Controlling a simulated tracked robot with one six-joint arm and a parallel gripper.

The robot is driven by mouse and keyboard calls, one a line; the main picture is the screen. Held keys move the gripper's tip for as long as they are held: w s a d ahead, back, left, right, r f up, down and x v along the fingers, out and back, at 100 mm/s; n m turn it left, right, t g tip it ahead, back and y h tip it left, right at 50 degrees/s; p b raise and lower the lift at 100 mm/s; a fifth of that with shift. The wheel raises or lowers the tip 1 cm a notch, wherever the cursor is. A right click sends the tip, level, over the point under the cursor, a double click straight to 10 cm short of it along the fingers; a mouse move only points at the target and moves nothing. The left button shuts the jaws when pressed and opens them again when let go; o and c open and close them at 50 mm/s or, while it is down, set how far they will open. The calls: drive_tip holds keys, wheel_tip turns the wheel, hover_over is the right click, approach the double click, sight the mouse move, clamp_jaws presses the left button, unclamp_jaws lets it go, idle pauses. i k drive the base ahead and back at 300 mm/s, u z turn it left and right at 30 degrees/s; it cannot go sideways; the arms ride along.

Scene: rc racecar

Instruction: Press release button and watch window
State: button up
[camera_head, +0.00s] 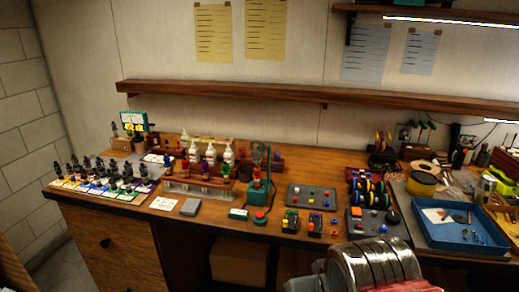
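A red dome button (260,216) sits on a small dark base near the front edge of the bench. Just left of it is a small green box (239,214) with a pale face, which may be a window or display. A teal upright device (258,188) stands behind the red button. I cannot tell which of these is the release button or the window. A ribbed metal cylinder with a red part, likely my arm, fills the bottom right. My gripper's fingers do not show, and nothing visible touches the red button.
Small control boxes (289,221), a button panel (311,196) and a blue tray (460,228) lie to the right. Bottles (211,154) and several small figures (110,180) crowd the left. A long shelf (300,98) runs above.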

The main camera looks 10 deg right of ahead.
sight(260, 215)
drive_tip(key=u, duration=0.05)
drive_tip(key=i, duration=1)
drive_tip(key=z, duration=0.1)
